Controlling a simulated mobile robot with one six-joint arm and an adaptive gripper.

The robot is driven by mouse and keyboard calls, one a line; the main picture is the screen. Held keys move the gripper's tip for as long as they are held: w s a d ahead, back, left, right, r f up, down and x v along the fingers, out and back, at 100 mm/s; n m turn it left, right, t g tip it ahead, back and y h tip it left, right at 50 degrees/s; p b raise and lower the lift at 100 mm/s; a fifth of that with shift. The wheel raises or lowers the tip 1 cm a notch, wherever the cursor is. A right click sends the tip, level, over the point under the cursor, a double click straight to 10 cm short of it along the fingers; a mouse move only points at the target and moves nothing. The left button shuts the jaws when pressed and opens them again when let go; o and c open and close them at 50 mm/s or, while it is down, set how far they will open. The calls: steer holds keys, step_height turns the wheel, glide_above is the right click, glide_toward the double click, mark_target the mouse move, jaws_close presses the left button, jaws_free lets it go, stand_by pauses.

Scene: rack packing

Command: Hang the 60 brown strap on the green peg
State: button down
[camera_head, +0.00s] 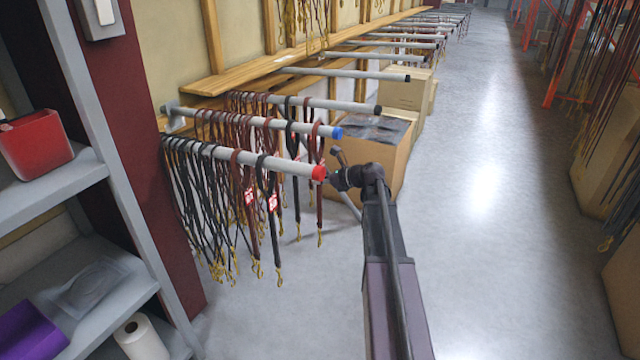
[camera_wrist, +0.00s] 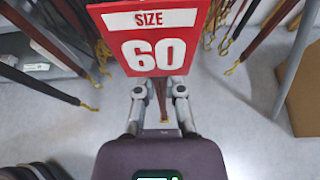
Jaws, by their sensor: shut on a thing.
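My gripper (camera_wrist: 159,88) is shut on a brown strap (camera_wrist: 161,98) in the wrist view. A red and white tag reading "SIZE 60" (camera_wrist: 154,38) stands in front of the fingertips and hides part of the grip. In the head view my gripper is small and dark, just right of the red-tipped peg (camera_head: 318,172) and blue-tipped peg (camera_head: 335,132). A brown strap (camera_head: 320,205) hangs there beside the blue tip; I cannot tell whether it is the held one or whether its loop is still around the peg. I see no green-tipped peg.
Black straps (camera_head: 205,215) and brown straps crowd the two coloured pegs. Grey pegs with dark tips (camera_head: 378,110) line the wall behind. A cardboard box (camera_head: 375,160) stands beyond my gripper. A grey shelf (camera_head: 100,130) is at left. The floor (camera_head: 500,210) at right is clear.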

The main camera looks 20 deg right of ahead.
steer(key=shift+f, duration=0.3)
steer(key=c, duration=0.8)
jaws_free()
steer(key=shift+o, duration=0.2)
steer(key=p+v, duration=0.5)
steer(key=v, duration=0.8)
steer(key=shift+s+r, duration=0.3)
steer(key=shift+r, duration=0.1)
steer(key=shift+d, duration=0.1)
